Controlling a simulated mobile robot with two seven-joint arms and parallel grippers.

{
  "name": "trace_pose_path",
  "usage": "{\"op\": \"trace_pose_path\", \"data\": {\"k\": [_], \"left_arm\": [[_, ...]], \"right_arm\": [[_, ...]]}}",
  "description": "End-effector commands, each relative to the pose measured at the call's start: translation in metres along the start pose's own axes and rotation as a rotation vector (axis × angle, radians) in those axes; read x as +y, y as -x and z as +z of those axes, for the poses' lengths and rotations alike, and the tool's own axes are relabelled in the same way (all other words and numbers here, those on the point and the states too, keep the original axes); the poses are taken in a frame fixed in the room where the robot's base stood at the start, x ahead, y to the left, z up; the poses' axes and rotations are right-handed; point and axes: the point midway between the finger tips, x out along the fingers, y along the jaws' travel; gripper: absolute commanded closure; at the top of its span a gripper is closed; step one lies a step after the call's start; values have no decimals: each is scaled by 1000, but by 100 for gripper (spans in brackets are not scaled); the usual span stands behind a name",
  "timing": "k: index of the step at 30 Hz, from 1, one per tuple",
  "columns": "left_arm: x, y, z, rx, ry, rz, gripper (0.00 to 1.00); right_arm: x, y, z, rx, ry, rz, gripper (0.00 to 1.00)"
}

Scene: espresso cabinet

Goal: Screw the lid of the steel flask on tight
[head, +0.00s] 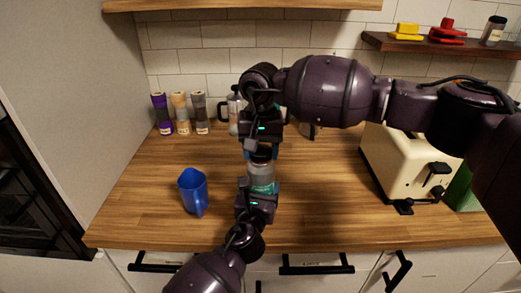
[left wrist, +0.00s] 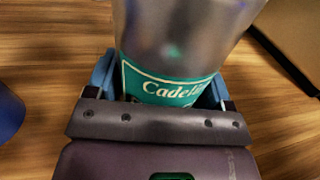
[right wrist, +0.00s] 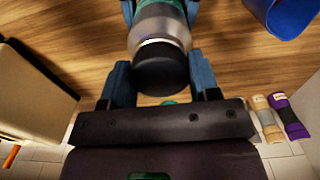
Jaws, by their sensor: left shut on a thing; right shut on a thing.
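The steel flask (head: 261,172), grey with a green label, is in the middle of the head view above the wooden counter. My left gripper (head: 259,188) is shut around its labelled body; the label reads "Cadel..." in the left wrist view (left wrist: 168,88). The black lid (right wrist: 161,68) is on the flask's top in the right wrist view, with a pale ring beside it. My right gripper (right wrist: 162,82) is shut on the lid, one blue finger on each side. In the head view the right gripper mostly hides the lid. How tight the lid sits cannot be told.
A blue jug (head: 194,190) stands left of the flask. A cream toaster (head: 402,163) stands to the right. Several jars (head: 180,113) and a glass press (head: 235,110) stand at the back. A wall shelf (head: 430,46) is at upper right.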

Motion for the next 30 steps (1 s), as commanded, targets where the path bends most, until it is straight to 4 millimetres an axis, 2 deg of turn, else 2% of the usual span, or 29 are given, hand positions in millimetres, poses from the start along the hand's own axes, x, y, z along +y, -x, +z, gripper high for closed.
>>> {"op": "trace_pose_path", "data": {"k": [30], "left_arm": [[0,0,1,-1,0,0,68]], "right_arm": [[1,8,1,11,-3,-2,67]]}}
